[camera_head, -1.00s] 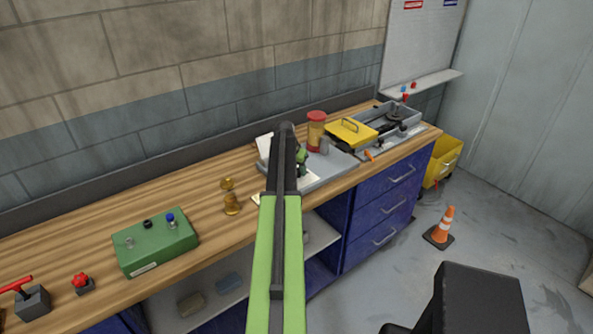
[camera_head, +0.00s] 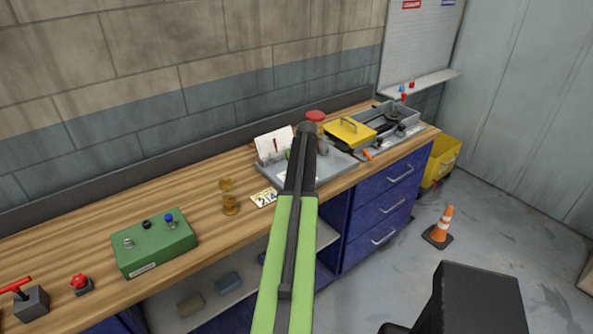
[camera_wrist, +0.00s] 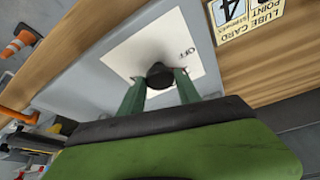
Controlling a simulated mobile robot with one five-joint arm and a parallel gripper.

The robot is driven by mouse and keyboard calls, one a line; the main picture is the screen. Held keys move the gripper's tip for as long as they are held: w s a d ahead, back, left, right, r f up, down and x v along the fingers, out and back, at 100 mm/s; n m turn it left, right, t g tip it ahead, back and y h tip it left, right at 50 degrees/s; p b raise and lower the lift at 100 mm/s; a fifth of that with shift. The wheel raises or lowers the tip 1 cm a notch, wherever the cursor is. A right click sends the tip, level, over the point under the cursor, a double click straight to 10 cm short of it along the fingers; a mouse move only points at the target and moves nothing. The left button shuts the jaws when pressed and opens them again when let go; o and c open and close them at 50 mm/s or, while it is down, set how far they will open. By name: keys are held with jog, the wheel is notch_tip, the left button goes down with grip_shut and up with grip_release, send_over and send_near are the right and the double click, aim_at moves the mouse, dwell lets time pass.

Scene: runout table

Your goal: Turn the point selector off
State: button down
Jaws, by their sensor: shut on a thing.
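The point selector is a dark round knob (camera_wrist: 160,76) on a white plate marked OFF, seen in the wrist view. The plate (camera_wrist: 128,50) lies on a grey panel. The OFF lettering is to the right of the knob. I cannot tell which way the knob points. My gripper (camera_wrist: 160,84) has its two green fingers shut on the knob, one at each side. In the head view my own arm hides the knob and most of the gripper, over the grey tray-like panel (camera_head: 339,170).
A lube card (camera_wrist: 238,16) lies on the wooden bench beside the panel. In the head view, a white upright card (camera_head: 270,146), a red-lidded jar (camera_head: 316,116) and a yellow-lidded box (camera_head: 350,131) stand close around. A green box (camera_head: 155,247) and brass pieces (camera_head: 230,205) are left.

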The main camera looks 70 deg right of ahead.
jog(key=n, duration=0.1)
jog(key=n+t+y, duration=0.1)
jog(key=n, duration=0.3)
jog(key=shift+d+y, duration=0.3)
jog(key=shift+n+t+y, duration=0.3)
jog(key=shift+n+y, duration=0.2)
jog(key=shift+n, duration=0.9)
jog(key=c, duration=0.9)
grip_release()
jog(key=shift+o, duration=0.2)
jog(key=p+v, duration=1.6)
jog(key=v, duration=0.1)
jog(key=shift+s+r, duration=0.15)
